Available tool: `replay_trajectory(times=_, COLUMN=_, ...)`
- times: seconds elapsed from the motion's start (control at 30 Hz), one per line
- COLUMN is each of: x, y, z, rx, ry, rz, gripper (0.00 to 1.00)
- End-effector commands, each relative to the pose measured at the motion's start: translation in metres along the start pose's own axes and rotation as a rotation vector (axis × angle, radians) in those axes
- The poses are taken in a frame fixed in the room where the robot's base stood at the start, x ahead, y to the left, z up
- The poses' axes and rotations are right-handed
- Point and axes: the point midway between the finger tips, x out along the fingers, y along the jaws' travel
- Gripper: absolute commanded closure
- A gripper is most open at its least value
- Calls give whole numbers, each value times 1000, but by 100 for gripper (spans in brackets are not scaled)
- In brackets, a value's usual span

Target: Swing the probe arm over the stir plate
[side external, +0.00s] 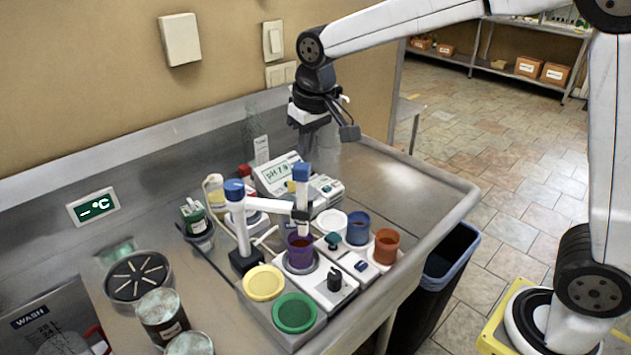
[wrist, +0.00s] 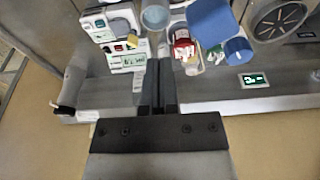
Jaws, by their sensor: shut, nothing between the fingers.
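The probe arm (side external: 268,205) is a white bar on a white post (side external: 240,228) with a blue cap and a dark base. Its outer end carries a blue-topped probe (side external: 301,190) that appears above a purple cup (side external: 299,252); the tip is hidden. The cup stands on the white stir plate (side external: 328,287), which has a black knob. My gripper (side external: 315,150) is above the back of the bench, behind and above the probe arm, apart from it. In the wrist view my gripper (wrist: 158,88) has its fingers together and empty. A blue cap (wrist: 238,50) shows right of them.
A pH meter (side external: 275,175) stands behind the probe arm. Blue (side external: 358,229) and orange (side external: 386,246) cups stand right of the purple cup. Yellow (side external: 263,283) and green (side external: 295,313) discs lie in front. The bench's right end (side external: 425,195) is clear.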

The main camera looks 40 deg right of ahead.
Motion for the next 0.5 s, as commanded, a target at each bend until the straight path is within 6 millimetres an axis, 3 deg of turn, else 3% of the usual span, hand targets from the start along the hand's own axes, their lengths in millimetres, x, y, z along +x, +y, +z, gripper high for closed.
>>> replay_trajectory(times=0.5, x=-30, y=0, z=-6, rx=0, ry=1, rz=0, gripper=100)
